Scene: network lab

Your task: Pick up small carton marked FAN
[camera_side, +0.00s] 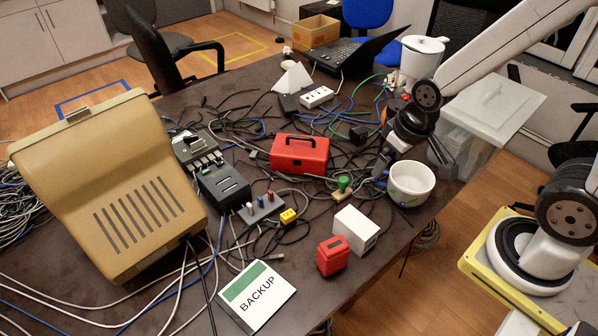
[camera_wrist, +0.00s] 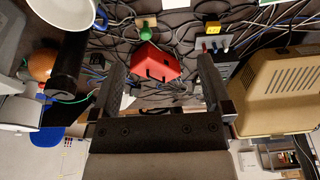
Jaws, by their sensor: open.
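A small white carton (camera_side: 355,229) stands near the front edge of the table in the side view. Small dark marks show on its right face, too small to read, so I cannot confirm FAN. A white patch at the top edge of the wrist view (camera_wrist: 178,3) may be part of it. My gripper (camera_side: 412,160) is behind the white bowl in the side view, apart from the carton. In the wrist view my gripper (camera_wrist: 162,60) has its two fingers wide apart and nothing between them at close range; the red toolbox shows farther off.
A red box (camera_side: 333,256) stands close beside the carton, with a white bowl (camera_side: 411,183) behind it. A green-knobbed stamp (camera_side: 343,184), red toolbox (camera_side: 300,154) and yellow block (camera_side: 288,216) are near. A BACKUP box (camera_side: 257,295) lies front left. Cables cover much of the table.

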